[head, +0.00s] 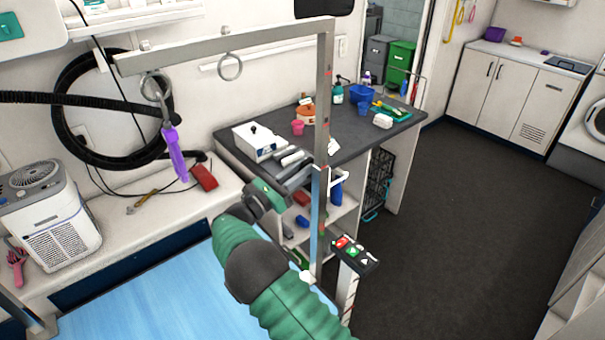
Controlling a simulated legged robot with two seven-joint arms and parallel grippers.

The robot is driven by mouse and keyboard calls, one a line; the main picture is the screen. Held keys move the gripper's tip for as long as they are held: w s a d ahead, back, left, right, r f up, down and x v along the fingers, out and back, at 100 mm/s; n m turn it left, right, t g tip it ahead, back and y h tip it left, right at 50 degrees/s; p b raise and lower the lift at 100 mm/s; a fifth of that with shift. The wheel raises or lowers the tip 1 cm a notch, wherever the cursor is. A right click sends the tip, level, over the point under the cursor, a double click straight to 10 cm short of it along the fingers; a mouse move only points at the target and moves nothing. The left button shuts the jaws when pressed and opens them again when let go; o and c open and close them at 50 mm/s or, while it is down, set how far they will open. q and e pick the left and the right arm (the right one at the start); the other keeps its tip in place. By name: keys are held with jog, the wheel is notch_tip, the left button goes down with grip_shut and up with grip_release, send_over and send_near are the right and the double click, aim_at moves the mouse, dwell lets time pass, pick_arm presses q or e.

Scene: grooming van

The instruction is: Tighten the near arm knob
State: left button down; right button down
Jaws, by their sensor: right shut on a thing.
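The metal grooming arm (323,100) rises as an upright post at the edge of the blue grooming table (165,290). Its top bar (215,50) runs left, with rings and a purple loop (174,150) hanging from it. My right gripper (308,172) reaches up to the post at mid height and is shut there, apparently on the arm knob, which the fingers mostly hide. A pale handle-like part (338,174) shows just right of the post. A small white knob (305,277) sits lower, near the post's foot. My left gripper is out of view.
A dark counter (350,135) behind the post holds a white box (258,142), cups and bottles. A small panel with coloured buttons (354,250) stands right of the post. A white fan unit (48,220) is at left. The dark floor (460,220) at right is clear.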

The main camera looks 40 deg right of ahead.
jog(key=shift+a+f+t+h+b, duration=0.1)
jog(key=shift+f+t+h+b, duration=0.15)
jog(key=shift+h+b, duration=0.75)
jog(key=shift+a+f+t+h+b, duration=0.15)
jog(key=shift+f+h+b, duration=0.15)
jog(key=shift+h+b, duration=0.65)
jog(key=shift+d, duration=0.1)
jog(key=c, duration=1.6)
grip_release()
jog(key=shift+w, duration=0.1)
jog(key=shift+c, duration=0.2)
jog(key=shift+f, duration=0.1)
